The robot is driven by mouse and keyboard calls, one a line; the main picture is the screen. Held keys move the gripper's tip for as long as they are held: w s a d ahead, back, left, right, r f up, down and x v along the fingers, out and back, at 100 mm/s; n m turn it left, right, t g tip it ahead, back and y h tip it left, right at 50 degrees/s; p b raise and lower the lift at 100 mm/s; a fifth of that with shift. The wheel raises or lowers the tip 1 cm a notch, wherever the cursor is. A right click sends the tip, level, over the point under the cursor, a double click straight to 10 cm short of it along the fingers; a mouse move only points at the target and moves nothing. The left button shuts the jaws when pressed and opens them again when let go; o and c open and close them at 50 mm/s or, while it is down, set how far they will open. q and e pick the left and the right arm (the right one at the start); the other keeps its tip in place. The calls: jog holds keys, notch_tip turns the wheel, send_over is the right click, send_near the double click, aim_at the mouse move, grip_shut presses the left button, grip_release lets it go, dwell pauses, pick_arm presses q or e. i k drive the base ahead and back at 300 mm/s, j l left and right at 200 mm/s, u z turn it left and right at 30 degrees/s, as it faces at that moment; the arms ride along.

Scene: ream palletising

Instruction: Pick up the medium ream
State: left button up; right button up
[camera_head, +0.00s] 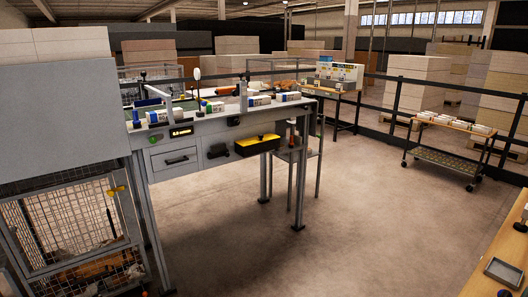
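Several white-and-blue packs that look like reams stand along the front of the grey workbench (200,128). They include a left pack (158,115), a middle pack (214,107) and a right pack (259,100). Several pale packs (455,122) lie on top of a wheeled cart (452,160) at the right. I cannot tell from this view which one is the medium ream. Neither of my grippers shows.
A large grey machine (60,110) with a wire-mesh cage (75,220) fills the left. A black railing (400,100) runs behind, before pallet stacks (415,85). A wooden table with a grey tray (503,272) is at lower right. The middle floor is clear.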

aim_at(250, 92)
jog(key=i, duration=2.8)
